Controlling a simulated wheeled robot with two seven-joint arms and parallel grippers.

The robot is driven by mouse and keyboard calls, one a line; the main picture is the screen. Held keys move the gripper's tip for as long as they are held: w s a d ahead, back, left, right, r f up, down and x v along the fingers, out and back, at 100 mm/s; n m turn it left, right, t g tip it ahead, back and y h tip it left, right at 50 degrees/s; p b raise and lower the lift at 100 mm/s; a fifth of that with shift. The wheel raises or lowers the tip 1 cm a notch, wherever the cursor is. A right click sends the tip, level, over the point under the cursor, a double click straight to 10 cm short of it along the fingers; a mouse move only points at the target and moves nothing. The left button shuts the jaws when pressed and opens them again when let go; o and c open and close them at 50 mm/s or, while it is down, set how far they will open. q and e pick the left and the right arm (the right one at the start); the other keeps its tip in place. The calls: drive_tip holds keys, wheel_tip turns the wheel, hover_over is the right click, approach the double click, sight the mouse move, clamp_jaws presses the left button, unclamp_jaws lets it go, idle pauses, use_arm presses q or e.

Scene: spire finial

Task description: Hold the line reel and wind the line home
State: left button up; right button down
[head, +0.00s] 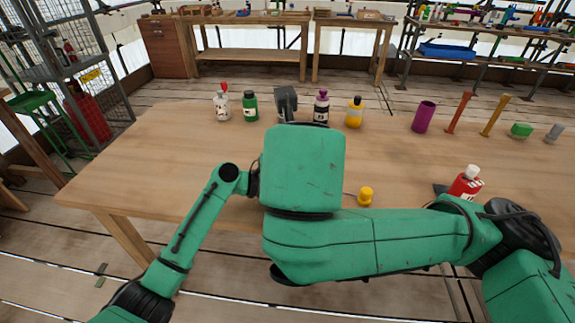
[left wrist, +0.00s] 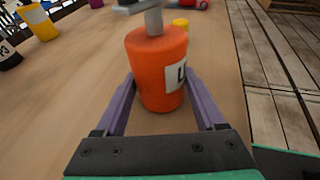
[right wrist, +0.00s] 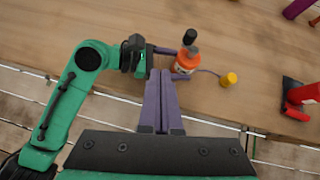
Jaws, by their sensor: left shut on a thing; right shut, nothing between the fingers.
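The line reel (left wrist: 157,68) is an orange cylinder with a white label, upright between the fingers of my left gripper (left wrist: 160,85). A grey stem and crank bar (left wrist: 140,8) stand on its top. In the right wrist view the reel (right wrist: 184,66) shows with a black knob (right wrist: 190,36) above it, and a thin line (right wrist: 208,71) runs from it to a yellow piece (right wrist: 229,80) on the table. My right gripper (right wrist: 160,72) is shut and empty, just left of and below the reel. In the head view my arms hide the reel and both grippers; the yellow piece (head: 365,197) shows.
A red bottle (head: 466,184) with a white cap is at the right on the table (head: 150,160). Several bottles, including a green one (head: 250,106) and a yellow one (head: 354,112), and a purple cup (head: 424,117) stand along the back. The table's left part is clear.

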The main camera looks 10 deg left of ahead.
drive_tip(key=c, duration=1.3)
unclamp_jaws()
drive_tip(key=shift+s+r, duration=0.3)
drive_tip(key=shift+s, duration=0.05)
drive_tip(key=o, duration=0.5)
drive_tip(key=shift+w+a, duration=0.15)
drive_tip(key=shift+w, duration=0.05)
drive_tip(key=shift+o, duration=0.8)
drive_tip(key=w+m+t+y, duration=0.1)
drive_tip(key=w+y, duration=0.3)
drive_tip(key=w, duration=0.4)
drive_tip(key=shift+m, duration=0.3)
drive_tip(key=w+d+t, duration=0.1)
drive_tip(key=w+d+t+y, duration=0.1)
drive_tip(key=w+d, duration=0.1)
drive_tip(key=w+d+y, duration=0.1)
drive_tip(key=w, duration=0.1)
drive_tip(key=shift+w+d+f+t, duration=0.15)
drive_tip(key=shift+w+d+t, duration=0.1)
drive_tip(key=shift+t, duration=0.15)
drive_tip(key=s+d+f+n+g+y, duration=0.2)
drive_tip(key=s+d+f+n+y, duration=0.35)
drive_tip(key=f+n+y, duration=0.35)
drive_tip(key=w+a+r+h, duration=0.1)
drive_tip(key=w+a+h, duration=0.1)
drive_tip(key=w+a, duration=0.6)
drive_tip(key=shift+a+n+g, duration=0.3)
drive_tip(key=shift+a, duration=0.15)
drive_tip(key=shift+r, duration=0.1)
clamp_jaws()
